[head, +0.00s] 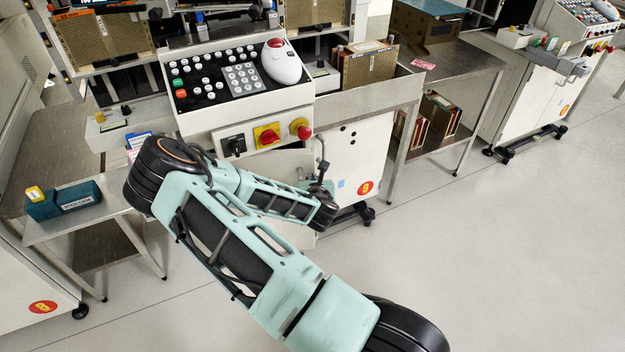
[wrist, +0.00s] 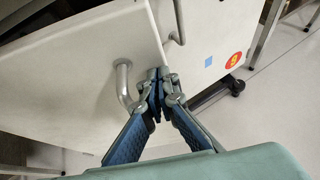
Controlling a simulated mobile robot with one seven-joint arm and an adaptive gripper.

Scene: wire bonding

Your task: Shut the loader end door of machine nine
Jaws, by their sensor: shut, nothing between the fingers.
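The machine (head: 245,95) has a keypad console, and its white front carries a round red-and-yellow number sticker (head: 366,187). The sticker in the wrist view (wrist: 233,60) looks like a nine. In the head view the door (head: 285,162) is partly hidden by my arm. My gripper (wrist: 156,78) is shut and empty at the door's right edge, just right of the handle; whether it touches is unclear. It also shows in the head view (head: 320,178).
Another bar handle (wrist: 178,24) is on the panel beyond the door. A side table with a teal box (head: 80,196) stands at the left. A bench with racks (head: 440,60) stands at the right. The floor (head: 480,250) at front right is clear.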

